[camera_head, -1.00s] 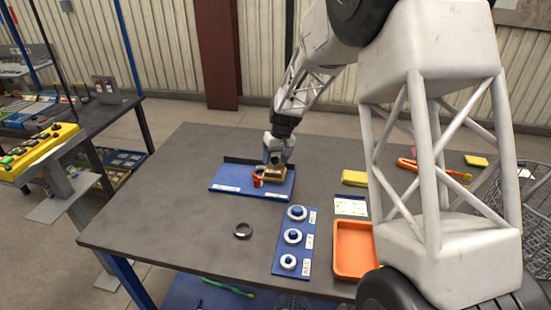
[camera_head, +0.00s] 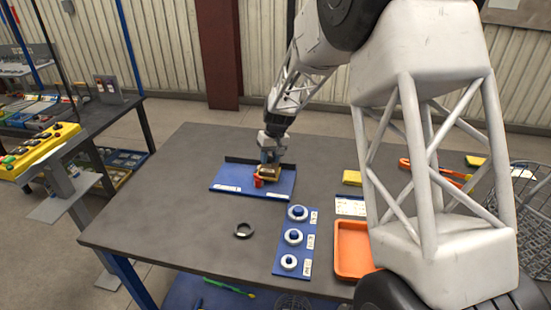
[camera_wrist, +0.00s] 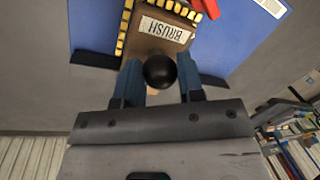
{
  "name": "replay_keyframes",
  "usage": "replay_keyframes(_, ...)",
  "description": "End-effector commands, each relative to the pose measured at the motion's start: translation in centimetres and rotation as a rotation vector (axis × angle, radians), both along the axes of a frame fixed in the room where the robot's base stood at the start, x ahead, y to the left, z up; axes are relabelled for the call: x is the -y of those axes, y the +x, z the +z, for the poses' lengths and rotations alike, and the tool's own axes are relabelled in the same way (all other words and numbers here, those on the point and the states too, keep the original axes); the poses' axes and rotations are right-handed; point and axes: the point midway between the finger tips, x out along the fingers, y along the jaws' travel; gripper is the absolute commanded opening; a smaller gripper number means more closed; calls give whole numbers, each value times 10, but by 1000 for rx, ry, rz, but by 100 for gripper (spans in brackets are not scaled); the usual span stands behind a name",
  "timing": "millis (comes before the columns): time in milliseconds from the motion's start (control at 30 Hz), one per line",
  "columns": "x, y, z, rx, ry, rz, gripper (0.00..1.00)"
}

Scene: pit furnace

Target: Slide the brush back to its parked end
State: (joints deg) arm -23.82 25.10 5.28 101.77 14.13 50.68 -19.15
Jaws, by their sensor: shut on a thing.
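The brush is a brown block labelled BRUSH with a yellow toothed edge (camera_wrist: 150,40), and a dark round knob (camera_wrist: 160,71). In the head view the brush (camera_head: 268,173) stands on the blue board (camera_head: 228,177), right of its middle. A red piece (camera_head: 258,182) sits beside its front left side. My gripper (camera_wrist: 160,85) is shut on the knob, with a blue finger on each side. In the head view my gripper (camera_head: 270,157) comes down from above and behind the brush. The brush's underside is hidden.
A blue panel with several round white-and-blue pieces (camera_head: 280,262) lies in front, with an orange tray (camera_head: 340,270) to its right. A dark raised edge (camera_head: 232,159) runs along the board's back. The table's left is clear.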

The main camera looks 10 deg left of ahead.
Motion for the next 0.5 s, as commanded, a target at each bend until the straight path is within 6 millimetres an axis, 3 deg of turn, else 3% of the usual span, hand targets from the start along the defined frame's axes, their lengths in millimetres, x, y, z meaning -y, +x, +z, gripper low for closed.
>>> replay_keyframes(500,-108,0,1,2,1,3,0)
